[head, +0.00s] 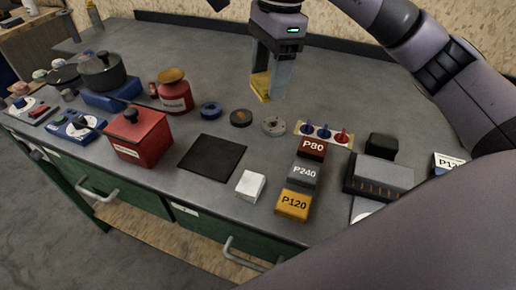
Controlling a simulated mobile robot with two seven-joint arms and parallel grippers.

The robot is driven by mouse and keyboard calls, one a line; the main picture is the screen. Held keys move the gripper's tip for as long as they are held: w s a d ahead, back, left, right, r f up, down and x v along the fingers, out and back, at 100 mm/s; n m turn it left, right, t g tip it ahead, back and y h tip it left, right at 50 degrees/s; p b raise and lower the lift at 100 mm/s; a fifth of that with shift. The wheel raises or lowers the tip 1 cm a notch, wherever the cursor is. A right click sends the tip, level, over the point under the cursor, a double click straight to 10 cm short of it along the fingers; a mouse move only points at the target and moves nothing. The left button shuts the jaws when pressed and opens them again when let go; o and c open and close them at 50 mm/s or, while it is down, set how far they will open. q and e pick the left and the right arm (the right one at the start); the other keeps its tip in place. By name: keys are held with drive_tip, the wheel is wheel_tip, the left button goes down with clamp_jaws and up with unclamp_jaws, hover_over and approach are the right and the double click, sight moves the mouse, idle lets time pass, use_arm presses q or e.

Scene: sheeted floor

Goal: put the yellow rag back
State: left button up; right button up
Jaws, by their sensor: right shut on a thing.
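The yellow rag (261,86) is a small yellow piece between the fingers of my right gripper (268,88). The gripper points down over the back middle of the grey bench and is shut on the rag. Parts of the rag are hidden by the fingers. I cannot tell whether the rag touches the bench top. My left gripper is not in view.
On the bench (215,65) stand a red box (139,140), a red canister (175,95), a dark pot (102,72), a black mat (212,158), a white block (250,185) and labelled blocks (294,205). The bench's back middle is clear.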

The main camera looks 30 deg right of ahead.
sight(265, 159)
wheel_tip(265, 159, down, 18)
drive_tip(key=shift+p, duration=0.6)
drive_tip(key=shift+f, duration=0.1)
drive_tip(key=shift+f, duration=0.1)
drive_tip(key=o, duration=1)
